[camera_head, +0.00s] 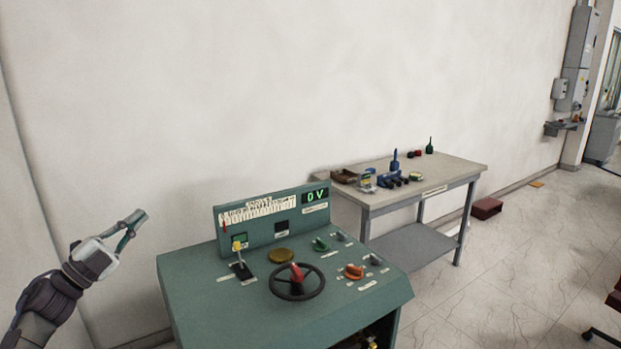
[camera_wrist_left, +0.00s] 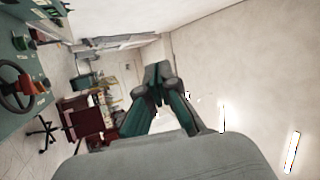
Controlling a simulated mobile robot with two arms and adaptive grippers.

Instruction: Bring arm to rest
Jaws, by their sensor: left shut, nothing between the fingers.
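My left gripper (camera_head: 136,219) is raised at the left of the head view, shut and empty. It is beside and above the left edge of a green control console (camera_head: 210,300) and touches nothing. In the left wrist view its fingertips (camera_wrist_left: 158,75) meet in front of the far room. The console has a handwheel (camera_head: 297,282) with a red centre, a yellow-tipped lever (camera_head: 238,250), several knobs and a display reading 0 V (camera_head: 316,196). My right gripper is not in view.
A grey workbench (camera_head: 455,172) with bottles and small parts stands right of the console. A dark red box (camera_head: 486,208) lies on the floor beyond it. Part of a red chair (camera_head: 614,300) shows at the right edge. A bare wall is behind; the air around my left gripper is clear.

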